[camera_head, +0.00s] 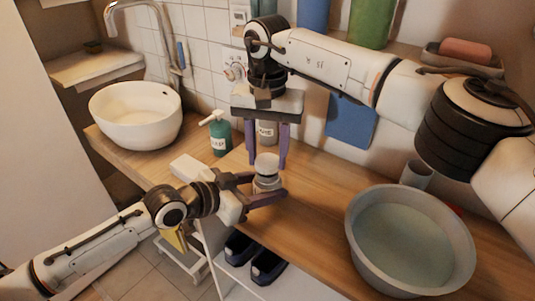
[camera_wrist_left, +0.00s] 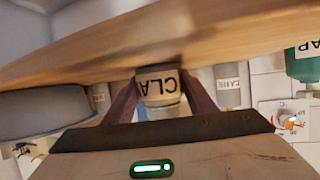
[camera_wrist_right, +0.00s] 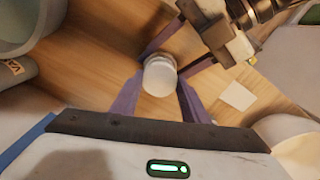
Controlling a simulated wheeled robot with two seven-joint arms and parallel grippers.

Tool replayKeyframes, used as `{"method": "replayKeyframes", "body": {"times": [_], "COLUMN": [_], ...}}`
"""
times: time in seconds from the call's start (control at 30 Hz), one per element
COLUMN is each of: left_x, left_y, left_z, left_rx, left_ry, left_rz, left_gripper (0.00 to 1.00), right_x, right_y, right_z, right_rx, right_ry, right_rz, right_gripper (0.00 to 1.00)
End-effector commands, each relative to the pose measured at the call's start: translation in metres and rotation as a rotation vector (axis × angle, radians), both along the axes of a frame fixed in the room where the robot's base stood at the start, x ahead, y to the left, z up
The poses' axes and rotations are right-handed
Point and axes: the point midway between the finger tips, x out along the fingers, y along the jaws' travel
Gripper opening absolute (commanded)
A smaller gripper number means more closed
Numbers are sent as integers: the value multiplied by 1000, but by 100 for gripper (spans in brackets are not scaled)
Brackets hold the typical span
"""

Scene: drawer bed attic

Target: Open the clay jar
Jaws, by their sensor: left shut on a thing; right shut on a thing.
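The clay jar (camera_head: 266,182) stands upright on the wooden counter, a small pale jar with a white lid (camera_head: 266,162). Its label, partly reading CLA, shows upside down in the left wrist view (camera_wrist_left: 158,86). My left gripper (camera_head: 267,186) comes in from the side, low over the counter, and is shut on the jar's body. My right gripper (camera_head: 267,158) points down from above, its fingers on either side of the lid, and is shut on it. The round lid top shows between the right fingers in the right wrist view (camera_wrist_right: 160,76). The lid sits on the jar.
A green soap bottle (camera_head: 220,138) and a labelled container (camera_head: 267,133) stand behind the jar. A white sink (camera_head: 130,118) is at left.

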Motion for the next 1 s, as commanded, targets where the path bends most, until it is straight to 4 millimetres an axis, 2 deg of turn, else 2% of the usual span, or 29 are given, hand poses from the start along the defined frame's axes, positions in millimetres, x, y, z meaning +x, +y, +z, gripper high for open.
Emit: {"method": "replayKeyframes", "body": {"times": [0.17, 0.43, 0.67, 0.7, 0.8, 1.0], "left_x": [0, 0, 0, 0, 0, 0], "left_y": [0, 0, 0, 0, 0, 0], "left_z": [0, 0, 0, 0, 0, 0], "left_rx": [-1, -1, -1, -1, -1, -1], "left_ry": [-1, -1, -1, -1, -1, -1], "left_rz": [0, 0, 0, 0, 0, 0], "left_gripper": [0, 0, 0, 56, 73, 73], "right_x": [0, 1, 0, 0, 0, 0], "right_y": [0, 0, 0, 0, 0, 0], "right_z": [6, 37, 40, 40, 40, 40], "right_rx": [0, 0, -1, -1, 0, 0], "right_ry": [-1, -3, 0, 0, 0, 0], "right_rz": [0, -1, 0, 0, 0, 0], "right_gripper": [14, 14, 14, 14, 14, 14]}}
